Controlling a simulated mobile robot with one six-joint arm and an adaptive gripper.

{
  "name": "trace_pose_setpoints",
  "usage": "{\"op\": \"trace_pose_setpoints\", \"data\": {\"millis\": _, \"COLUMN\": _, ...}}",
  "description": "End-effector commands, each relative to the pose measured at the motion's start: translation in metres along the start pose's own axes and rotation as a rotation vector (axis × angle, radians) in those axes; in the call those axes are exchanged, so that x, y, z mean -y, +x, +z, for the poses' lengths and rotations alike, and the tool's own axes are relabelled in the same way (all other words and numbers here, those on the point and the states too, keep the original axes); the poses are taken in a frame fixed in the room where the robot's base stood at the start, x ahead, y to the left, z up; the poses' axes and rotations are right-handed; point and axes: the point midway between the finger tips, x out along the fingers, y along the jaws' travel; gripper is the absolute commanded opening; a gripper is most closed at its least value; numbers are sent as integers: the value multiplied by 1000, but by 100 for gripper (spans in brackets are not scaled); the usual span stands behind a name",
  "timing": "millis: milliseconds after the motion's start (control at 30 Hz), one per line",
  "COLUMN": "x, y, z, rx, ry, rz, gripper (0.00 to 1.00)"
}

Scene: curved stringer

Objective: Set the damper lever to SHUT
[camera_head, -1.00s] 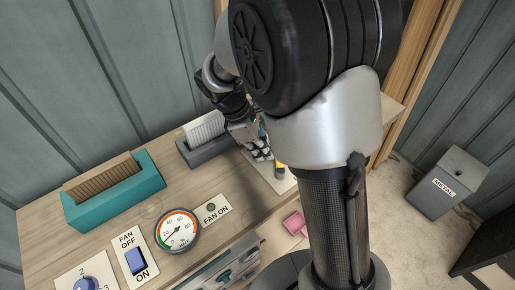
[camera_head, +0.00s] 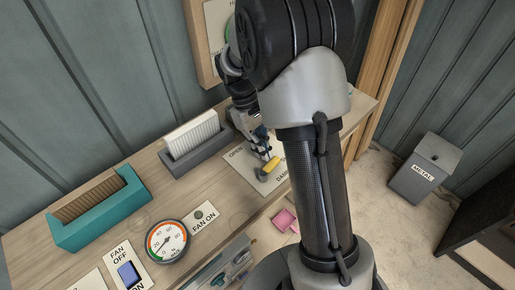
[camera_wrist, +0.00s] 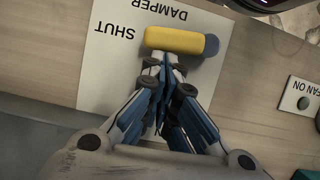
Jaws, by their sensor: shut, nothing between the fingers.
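The damper lever (camera_wrist: 175,40) has a yellow handle with a grey-blue round part at its right end in the wrist view. It sits on a white plate (camera_wrist: 100,75) marked SHUT and DAMPER, upside down there. The handle's free yellow end points left, toward the word SHUT. In the head view the lever (camera_head: 271,165) lies near the front of the plate (camera_head: 240,168), where OPEN shows at the left and my arm hides the right side. My gripper (camera_wrist: 170,64) is shut and empty, its tips right beside the handle; I cannot tell whether they touch.
On the bench are a grey holder (camera_head: 197,158) with a white block, a teal tray (camera_head: 100,225), a gauge (camera_head: 167,242), a FAN ON plate (camera_head: 199,217) and a fan switch (camera_head: 128,274). A metal bin (camera_head: 424,170) stands on the floor at right.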

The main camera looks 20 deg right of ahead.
Motion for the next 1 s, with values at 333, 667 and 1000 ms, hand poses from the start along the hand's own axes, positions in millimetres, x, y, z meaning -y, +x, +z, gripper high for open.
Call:
{"op": "trace_pose_setpoints", "data": {"millis": 333, "x": -4, "y": 2, "z": 4, "rx": 1, "ry": 75, "rz": -30, "gripper": 0}}
{"op": "trace_pose_setpoints", "data": {"millis": 667, "x": -4, "y": 2, "z": 4, "rx": 1, "ry": 78, "rz": -31, "gripper": 0}}
{"op": "trace_pose_setpoints", "data": {"millis": 1000, "x": 0, "y": -1, "z": -1, "rx": 0, "ry": 76, "rz": -31, "gripper": 0}}
